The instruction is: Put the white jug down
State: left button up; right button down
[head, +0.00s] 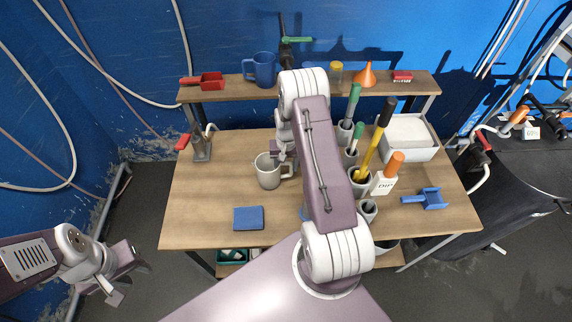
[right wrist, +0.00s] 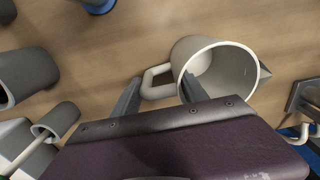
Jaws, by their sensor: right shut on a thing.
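The white jug (head: 268,172) is upright over the left-centre of the wooden table, its handle toward the right. I cannot tell whether its base touches the tabletop. In the right wrist view the jug (right wrist: 222,68) shows its open, empty-looking mouth, with its handle between my fingers. My right gripper (right wrist: 160,92) is shut on the handle; in the head view my own arm partly hides it. My left gripper (head: 130,279) is open and empty, off the table at the lower left.
A blue pad (head: 248,218) lies in front of the jug. Grey holders with coloured-handled tools, a DIP bottle (head: 384,180), a white tray (head: 408,138) and a blue scoop (head: 428,199) occupy the right. A shelf (head: 225,94) behind holds a blue mug (head: 262,70).

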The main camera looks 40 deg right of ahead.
jog(key=shift+w+f, duration=0.1)
jog(key=shift+f, duration=0.25)
jog(key=c, duration=0.6)
grip_release()
